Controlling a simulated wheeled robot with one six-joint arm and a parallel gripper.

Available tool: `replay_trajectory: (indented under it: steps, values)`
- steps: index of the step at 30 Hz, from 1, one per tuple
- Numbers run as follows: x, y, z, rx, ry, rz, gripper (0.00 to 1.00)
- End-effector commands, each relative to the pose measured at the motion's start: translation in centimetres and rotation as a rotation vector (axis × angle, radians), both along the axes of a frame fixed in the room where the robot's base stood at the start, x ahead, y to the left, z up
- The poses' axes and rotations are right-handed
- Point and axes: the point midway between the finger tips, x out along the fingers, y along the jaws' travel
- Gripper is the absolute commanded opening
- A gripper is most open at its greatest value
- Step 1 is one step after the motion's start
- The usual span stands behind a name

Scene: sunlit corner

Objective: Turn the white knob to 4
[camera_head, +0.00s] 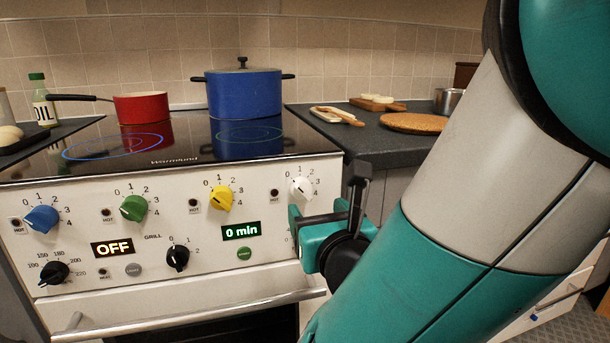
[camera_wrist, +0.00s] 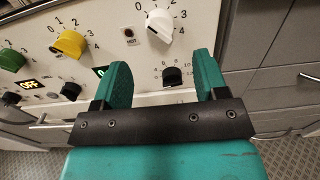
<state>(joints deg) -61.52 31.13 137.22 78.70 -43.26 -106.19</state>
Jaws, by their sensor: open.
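The white knob (camera_head: 301,188) is at the right end of the stove's upper knob row, with a printed scale around it. It also shows at the top of the wrist view (camera_wrist: 160,26). A dark mark shows on its face, but I cannot read its setting for sure. My gripper (camera_head: 316,214) is in front of the panel, just below the white knob. In the wrist view its two teal fingers (camera_wrist: 162,72) are spread apart with nothing between them, and the knob is beyond and above the gap.
Blue (camera_head: 41,218), green (camera_head: 133,208) and yellow (camera_head: 220,198) knobs line the panel to the left. A black knob (camera_wrist: 173,76) is beyond my fingers, below the white one. The oven handle (camera_head: 200,307) sticks out below. A red pan (camera_head: 141,108) and blue pot (camera_head: 243,92) stand on the hob.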

Motion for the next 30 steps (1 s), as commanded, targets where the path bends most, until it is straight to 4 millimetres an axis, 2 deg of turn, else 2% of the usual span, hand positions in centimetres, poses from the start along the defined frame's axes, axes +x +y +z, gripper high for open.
replay_trajectory:
  steps: [3, 9, 15, 23, 24, 30]
  values:
    - [2.7, 0.6, 0.3, 0.005, -0.003, -0.004, 0.66]
    - [5.9, 1.6, 0.1, 0.003, -0.001, -0.002, 0.66]
    - [7.4, 2.1, 0.0, 0.002, -0.002, 0.001, 0.66]
    - [7.5, 2.2, 0.0, 0.001, -0.002, 0.002, 0.66]
    - [7.5, 2.2, 0.0, 0.001, -0.002, 0.002, 0.64]
    - [7.5, 2.2, 0.0, 0.001, -0.002, 0.002, 0.18]
